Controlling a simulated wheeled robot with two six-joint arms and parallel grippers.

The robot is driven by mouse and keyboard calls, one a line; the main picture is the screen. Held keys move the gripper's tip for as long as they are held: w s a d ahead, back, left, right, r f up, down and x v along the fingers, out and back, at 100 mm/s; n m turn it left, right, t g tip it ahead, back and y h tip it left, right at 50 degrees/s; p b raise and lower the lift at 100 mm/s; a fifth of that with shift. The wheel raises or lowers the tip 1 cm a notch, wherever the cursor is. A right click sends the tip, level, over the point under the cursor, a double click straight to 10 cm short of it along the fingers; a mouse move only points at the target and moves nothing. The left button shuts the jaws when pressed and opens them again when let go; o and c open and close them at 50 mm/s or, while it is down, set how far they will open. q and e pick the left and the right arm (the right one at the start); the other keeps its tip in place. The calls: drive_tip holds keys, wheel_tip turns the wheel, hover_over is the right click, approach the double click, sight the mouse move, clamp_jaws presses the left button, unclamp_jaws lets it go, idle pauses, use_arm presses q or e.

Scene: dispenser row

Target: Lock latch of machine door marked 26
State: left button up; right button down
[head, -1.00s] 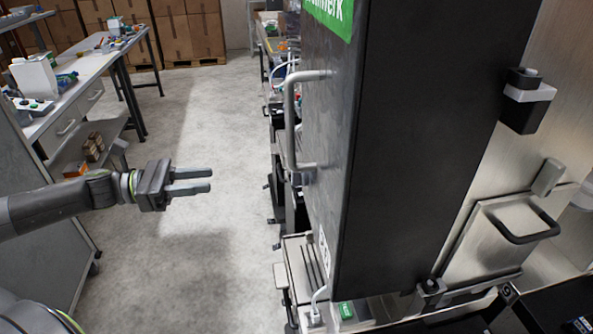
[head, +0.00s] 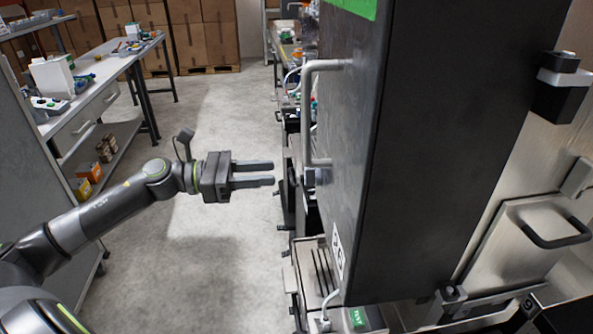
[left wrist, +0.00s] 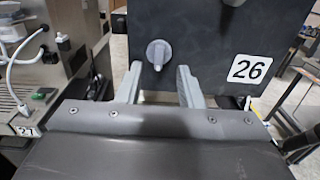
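The dark machine door (head: 345,150) stands upright right of centre in the head view, with a tall grey bar handle (head: 308,110). Its white label 26 (head: 338,252) is low on the door and reads clearly in the left wrist view (left wrist: 249,69). The latch is a grey round knob with a raised grip (left wrist: 158,53), left of the label in the wrist view; a small grey piece below the handle in the head view may be it. My left gripper (head: 273,172) is open and empty, fingers pointing at the door, apart from it. My right gripper is not in view.
Below the door is a slotted metal tray (head: 322,270). A steel panel with a black handle (head: 555,235) is at right. A workbench (head: 95,105) with small items stands at left, and cardboard boxes (head: 205,40) at the back. The floor between is clear.

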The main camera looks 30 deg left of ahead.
sight(312, 176)
use_arm(q)
drive_tip(key=p+x, duration=0.2)
drive_tip(key=x, duration=0.5)
drive_tip(key=shift+p, duration=0.3)
drive_tip(key=shift+w, duration=0.1)
clamp_jaws()
